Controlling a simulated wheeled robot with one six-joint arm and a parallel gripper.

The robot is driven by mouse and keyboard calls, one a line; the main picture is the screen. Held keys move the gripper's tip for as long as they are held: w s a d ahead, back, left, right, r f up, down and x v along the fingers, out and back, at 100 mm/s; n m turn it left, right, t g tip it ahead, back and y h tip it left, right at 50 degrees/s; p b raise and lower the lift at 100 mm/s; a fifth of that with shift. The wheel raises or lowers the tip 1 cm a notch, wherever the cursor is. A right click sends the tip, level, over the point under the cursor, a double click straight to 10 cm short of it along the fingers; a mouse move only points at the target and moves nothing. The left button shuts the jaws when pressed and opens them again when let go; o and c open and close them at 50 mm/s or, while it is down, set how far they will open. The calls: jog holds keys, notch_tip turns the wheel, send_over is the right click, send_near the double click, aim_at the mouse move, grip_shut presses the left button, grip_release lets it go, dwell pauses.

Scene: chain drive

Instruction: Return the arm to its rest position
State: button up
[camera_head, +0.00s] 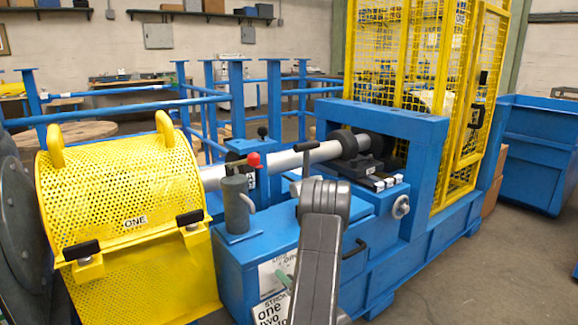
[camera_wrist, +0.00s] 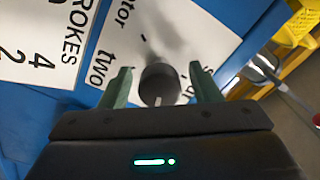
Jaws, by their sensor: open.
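My arm (camera_head: 320,240) reaches forward and down in the head view, in front of the blue machine (camera_head: 250,255). My gripper (camera_wrist: 163,78) shows in the wrist view with its two green fingers apart. A dark round knob (camera_wrist: 160,84) with a pale mark shows between the fingers. I cannot tell how close it is to them, and nothing is clamped. Behind the knob lies a white label sheet (camera_wrist: 130,40) with the word "two".
A perforated yellow guard (camera_head: 120,190) stands at left. A red-knobbed lever (camera_head: 252,160) and a grey cylinder (camera_head: 236,204) rise beside my arm. A steel shaft (camera_head: 275,161) runs behind. A yellow mesh cage (camera_head: 420,90) stands at right. The floor (camera_head: 470,280) at lower right is clear.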

jog(key=shift+s+d+n, duration=0.1)
jog(key=shift+d+n, duration=0.05)
jog(key=shift+n, duration=0.65)
jog(key=n, duration=0.4)
jog(key=shift+n, duration=0.3)
jog(key=n+p, duration=0.1)
jog(key=n, duration=0.2)
jog(key=shift+n, duration=0.4)
jog(key=shift+n+p, duration=0.75)
jog(key=shift+n, duration=0.95)
